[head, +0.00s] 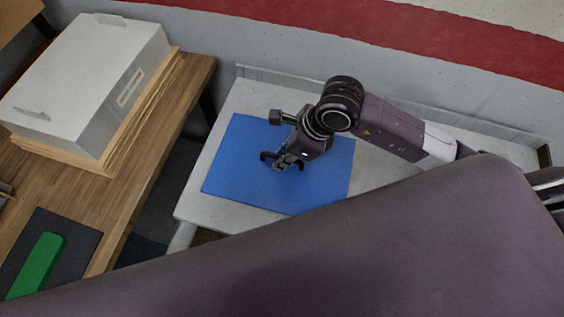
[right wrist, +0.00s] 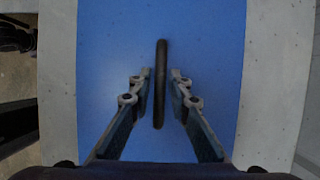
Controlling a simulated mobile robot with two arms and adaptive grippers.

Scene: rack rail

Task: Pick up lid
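A thin, dark, upright-looking bar (right wrist: 161,105) shows in the right wrist view; it may be the lid seen edge-on, but I cannot tell for sure. My right gripper (right wrist: 161,76) is open, with one finger on each side of the bar and narrow gaps between them. In the head view my right gripper (head: 284,162) points down over the blue mat (head: 235,180). The bar cannot be made out clearly there, hidden by the gripper. My left gripper is not in view.
The blue mat lies on a white table (head: 192,207) beside a wall. To the left, a wooden table (head: 150,160) bears a grey-white box (head: 85,85) on stacked cardboard. A green block (head: 38,265) lies on a dark mat (head: 75,247). My own purple body part covers the lower right.

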